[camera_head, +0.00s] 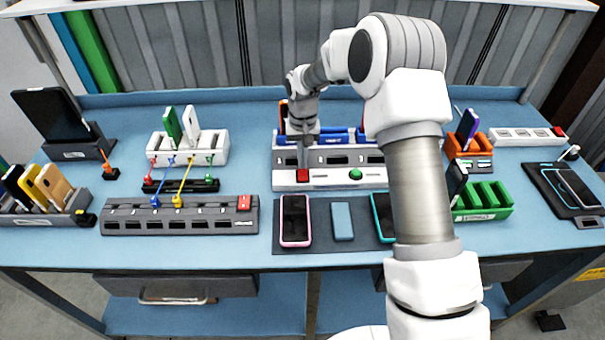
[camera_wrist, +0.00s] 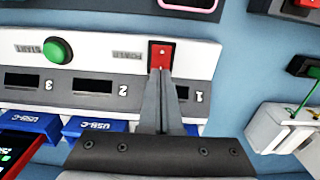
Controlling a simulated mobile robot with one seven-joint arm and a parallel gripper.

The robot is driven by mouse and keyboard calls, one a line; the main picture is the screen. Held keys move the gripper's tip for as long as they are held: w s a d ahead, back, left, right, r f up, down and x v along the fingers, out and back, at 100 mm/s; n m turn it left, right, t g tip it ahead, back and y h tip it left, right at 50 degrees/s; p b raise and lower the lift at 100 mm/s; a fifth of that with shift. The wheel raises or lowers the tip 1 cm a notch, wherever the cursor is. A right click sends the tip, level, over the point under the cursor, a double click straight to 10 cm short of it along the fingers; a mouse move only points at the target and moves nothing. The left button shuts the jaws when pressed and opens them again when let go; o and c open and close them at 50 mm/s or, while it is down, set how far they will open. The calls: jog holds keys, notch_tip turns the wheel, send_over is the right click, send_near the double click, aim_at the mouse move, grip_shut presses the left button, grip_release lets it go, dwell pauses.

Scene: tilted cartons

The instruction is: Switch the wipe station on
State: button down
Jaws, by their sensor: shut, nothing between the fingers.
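The wipe station (camera_head: 329,178) is a white and grey unit at the middle of the bench, with numbered slots. Its front panel carries a red power switch (camera_head: 303,175) at the left and a round green start button (camera_head: 355,174) at the right. In the wrist view the panel is upside down, with the red switch (camera_wrist: 161,52) at top centre and the green button (camera_wrist: 58,50) at left. My gripper (camera_head: 302,165) is shut and empty, pointing down at the red switch. Its fingertips (camera_wrist: 160,72) overlap the switch's lower edge in the wrist view; I cannot tell whether they touch it.
Blue USB-C blocks (camera_wrist: 85,125) sit in the station behind the panel. A dark mat (camera_head: 325,238) with a pink-framed phone (camera_head: 295,220) lies in front.

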jog(key=shift+f+b, duration=0.45)
jog(key=shift+f, duration=0.3)
dwell(0.3)
jog(key=shift+r+p, duration=1.95)
jog(key=shift+r, duration=1.6)
